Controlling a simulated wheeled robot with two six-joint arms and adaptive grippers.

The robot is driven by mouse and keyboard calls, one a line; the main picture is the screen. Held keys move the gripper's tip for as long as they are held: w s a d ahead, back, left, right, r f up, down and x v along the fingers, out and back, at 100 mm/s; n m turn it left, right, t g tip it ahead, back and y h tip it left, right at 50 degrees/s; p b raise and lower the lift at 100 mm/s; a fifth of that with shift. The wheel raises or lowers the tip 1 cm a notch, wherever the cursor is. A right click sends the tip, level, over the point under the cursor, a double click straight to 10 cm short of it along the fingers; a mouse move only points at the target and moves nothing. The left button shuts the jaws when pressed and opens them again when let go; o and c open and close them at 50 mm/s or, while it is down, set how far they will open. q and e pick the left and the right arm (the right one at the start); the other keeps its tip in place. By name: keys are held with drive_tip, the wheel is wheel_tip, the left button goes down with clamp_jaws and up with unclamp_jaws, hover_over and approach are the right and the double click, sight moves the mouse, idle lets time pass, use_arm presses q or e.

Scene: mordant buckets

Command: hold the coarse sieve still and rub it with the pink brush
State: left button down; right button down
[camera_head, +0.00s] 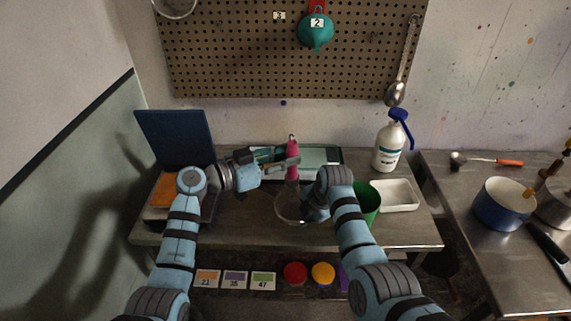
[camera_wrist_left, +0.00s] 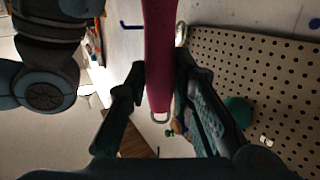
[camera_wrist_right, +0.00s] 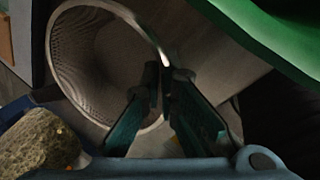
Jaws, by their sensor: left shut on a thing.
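My left gripper (camera_head: 288,164) is shut on the pink brush (camera_head: 293,146), which stands roughly upright above the table. In the left wrist view the pink brush (camera_wrist_left: 160,50) runs between the two fingers, with a metal loop at its end. The sieve (camera_wrist_right: 90,55), a round metal bowl of mesh, fills the upper left of the right wrist view. In the head view the sieve (camera_head: 284,211) is below the brush, partly hidden by my right gripper (camera_head: 311,207). In the right wrist view the fingertips of my right gripper (camera_wrist_right: 163,75) are close together on the sieve's rim.
A green container (camera_head: 369,196) stands close right of my right gripper. A dark blue panel (camera_head: 175,138) stands at the back left. A rough lump (camera_wrist_right: 42,145) lies near the sieve.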

drive_tip(key=c, duration=2.3)
unclamp_jaws()
drive_tip(key=o, duration=0.6)
